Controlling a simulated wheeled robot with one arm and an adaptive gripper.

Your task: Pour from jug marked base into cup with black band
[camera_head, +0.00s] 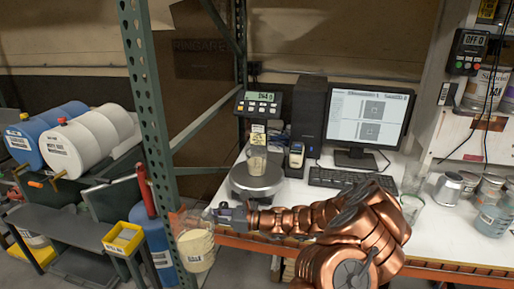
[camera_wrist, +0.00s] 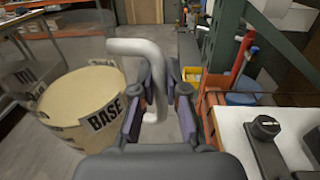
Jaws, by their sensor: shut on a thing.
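The jug marked base (camera_wrist: 78,88) is a clear vessel filled with cream-coloured liquid. Its BASE label faces my gripper in the wrist view. My gripper (camera_wrist: 158,88) is shut on the jug's pale curved handle, with a finger on each side. In the head view, the jug (camera_head: 194,250) hangs upright off the front-left of the bench, left of my gripper (camera_head: 222,214). A small cup (camera_head: 257,163) stands on the round scale pan (camera_head: 256,184), behind my gripper. I cannot make out a black band on it.
A scale display (camera_head: 258,103), keyboard (camera_head: 352,180) and monitor (camera_head: 370,118) stand on the bench. A clear glass (camera_head: 411,207) and several cans stand at right. Drums and a blue cylinder (camera_head: 152,240) are at left.

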